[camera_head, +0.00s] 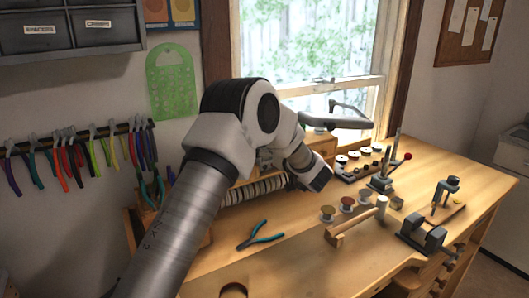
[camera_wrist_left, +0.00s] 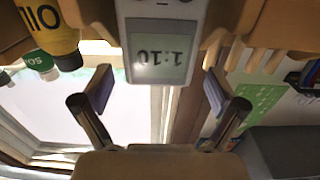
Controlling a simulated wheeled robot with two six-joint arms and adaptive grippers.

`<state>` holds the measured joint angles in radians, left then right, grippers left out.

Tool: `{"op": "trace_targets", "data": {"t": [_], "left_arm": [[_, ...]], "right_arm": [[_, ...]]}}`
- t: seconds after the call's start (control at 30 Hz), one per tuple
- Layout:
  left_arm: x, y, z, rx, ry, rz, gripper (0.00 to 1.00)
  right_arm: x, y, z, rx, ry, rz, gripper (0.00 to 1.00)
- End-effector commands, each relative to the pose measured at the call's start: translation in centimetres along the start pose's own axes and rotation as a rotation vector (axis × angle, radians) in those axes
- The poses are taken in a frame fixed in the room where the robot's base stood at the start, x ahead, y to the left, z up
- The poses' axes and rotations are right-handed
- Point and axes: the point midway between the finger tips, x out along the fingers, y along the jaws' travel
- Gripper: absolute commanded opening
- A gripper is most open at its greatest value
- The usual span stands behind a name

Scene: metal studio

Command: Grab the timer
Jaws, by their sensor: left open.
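The timer (camera_wrist_left: 162,60) is a light grey box with a display reading 1:10, upside down in the left wrist view. It stands at the top centre, its display facing my wrist camera. My left gripper (camera_wrist_left: 158,80) is open, with one finger at each side of the timer's line and nothing held between them. I cannot tell whether the fingertips reach level with the timer. In the head view my left arm covers that part of the bench, so the timer and the fingertips are hidden there. My right gripper is not in view.
A yellow oil bottle (camera_wrist_left: 50,35) stands beside the timer in the left wrist view. More pliers hang on the wall rack (camera_head: 75,140).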

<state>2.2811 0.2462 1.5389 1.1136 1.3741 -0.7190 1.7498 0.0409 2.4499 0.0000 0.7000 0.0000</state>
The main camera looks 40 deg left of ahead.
Motion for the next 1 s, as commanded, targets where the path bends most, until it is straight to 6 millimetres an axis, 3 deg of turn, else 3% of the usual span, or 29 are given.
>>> {"op": "trace_targets", "data": {"t": [0.13,0.33,0.37,0.53,1.0], "left_arm": [[2.1,-0.1,-0.1,0.001,-0.001,-0.002,0.96],[2.2,0.0,0.0,0.001,0.000,0.000,0.96],[2.2,0.0,0.0,0.001,0.000,0.000,0.89],[2.2,0.0,0.0,0.001,0.000,0.000,0.28],[2.2,0.0,-0.7,-0.003,0.001,0.000,0.27]], "right_arm": [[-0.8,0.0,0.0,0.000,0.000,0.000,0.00],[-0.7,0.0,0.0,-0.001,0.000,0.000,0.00],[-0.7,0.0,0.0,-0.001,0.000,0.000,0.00],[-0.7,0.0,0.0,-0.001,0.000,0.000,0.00],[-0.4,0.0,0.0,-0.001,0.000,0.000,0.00]]}}
